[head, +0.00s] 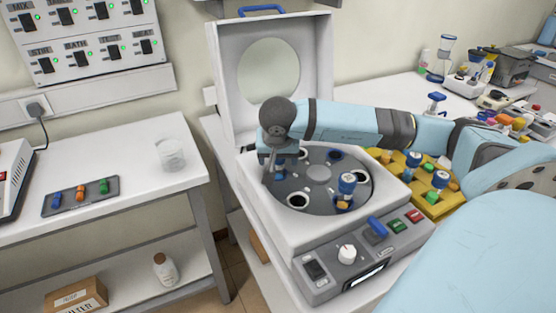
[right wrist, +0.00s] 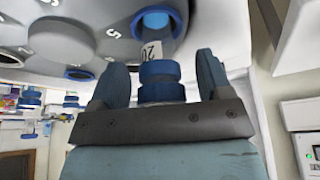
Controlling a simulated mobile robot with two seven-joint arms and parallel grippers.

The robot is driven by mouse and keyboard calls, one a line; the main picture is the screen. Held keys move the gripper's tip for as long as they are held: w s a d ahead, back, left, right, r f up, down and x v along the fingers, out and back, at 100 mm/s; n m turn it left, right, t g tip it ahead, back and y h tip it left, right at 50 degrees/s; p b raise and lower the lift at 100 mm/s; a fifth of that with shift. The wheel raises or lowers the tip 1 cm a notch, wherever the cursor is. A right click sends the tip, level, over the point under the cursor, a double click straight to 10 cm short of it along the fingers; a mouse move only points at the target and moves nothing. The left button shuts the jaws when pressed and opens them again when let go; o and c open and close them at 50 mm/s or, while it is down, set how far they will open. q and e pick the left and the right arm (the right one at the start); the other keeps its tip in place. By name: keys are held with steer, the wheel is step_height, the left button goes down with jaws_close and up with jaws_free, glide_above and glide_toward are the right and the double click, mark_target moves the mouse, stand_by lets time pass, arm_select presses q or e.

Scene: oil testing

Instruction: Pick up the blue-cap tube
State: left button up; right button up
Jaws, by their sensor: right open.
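A centrifuge (head: 279,213) stands open, with a dark round rotor (head: 318,173) holding several wells. My right gripper (head: 276,172) is low over the rotor's left side, pointing down. In the right wrist view my right gripper (right wrist: 161,62) is open, with one finger on each side of a blue-cap tube (right wrist: 160,80). This tube has a white label and its lower end is in a blue-rimmed well; the gripper mostly hides it in the head view. Another blue-capped tube (head: 346,187) stands upright in the rotor's front right. My left gripper is not in view.
The raised lid (head: 228,85) stands behind the rotor. A yellow rack (head: 433,205) with several capped tubes is right of the centrifuge. Buttons and a knob (head: 346,254) line its front. A left bench holds a small tray (head: 68,206) and a glass beaker (head: 171,155).

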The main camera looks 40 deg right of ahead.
steer(key=c, duration=1)
steer(key=shift+r, duration=0.1)
